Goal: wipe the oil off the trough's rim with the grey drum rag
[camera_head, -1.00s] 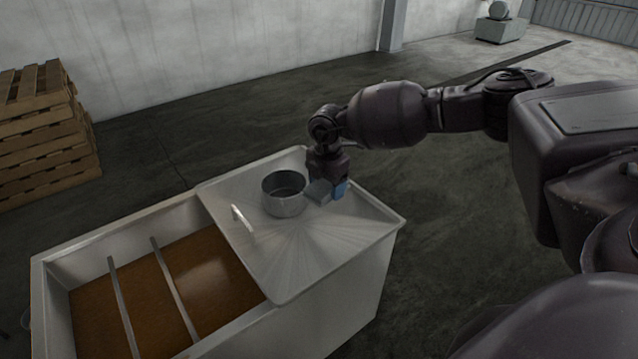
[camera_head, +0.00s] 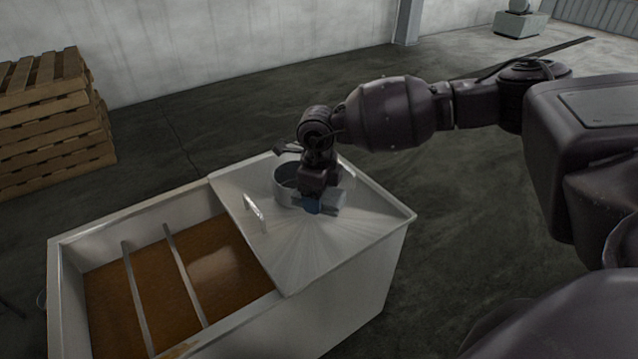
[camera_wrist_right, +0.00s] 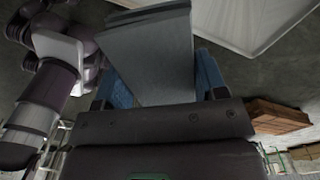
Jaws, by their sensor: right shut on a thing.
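My right gripper (camera_head: 320,207) has blue fingers and is shut on the grey drum rag (camera_head: 331,198), over the trough's lid. The right wrist view shows the rag (camera_wrist_right: 155,55) as a grey folded block between the blue fingers. The pale trough (camera_head: 300,318) stands below, its open left part holding brown liquid (camera_head: 215,262). A brown smear (camera_head: 182,349) shows on the near rim at the bottom edge of the head view. Whether the rag touches the lid cannot be told. My left gripper is not in view.
A metal pot (camera_head: 283,178) stands on the lid (camera_head: 300,250), partly hidden behind my right gripper. A handle (camera_head: 255,212) rises from the lid. Two bars (camera_head: 186,275) cross the open part. Stacked pallets (camera_head: 50,125) stand back left. Floor right of the trough is clear.

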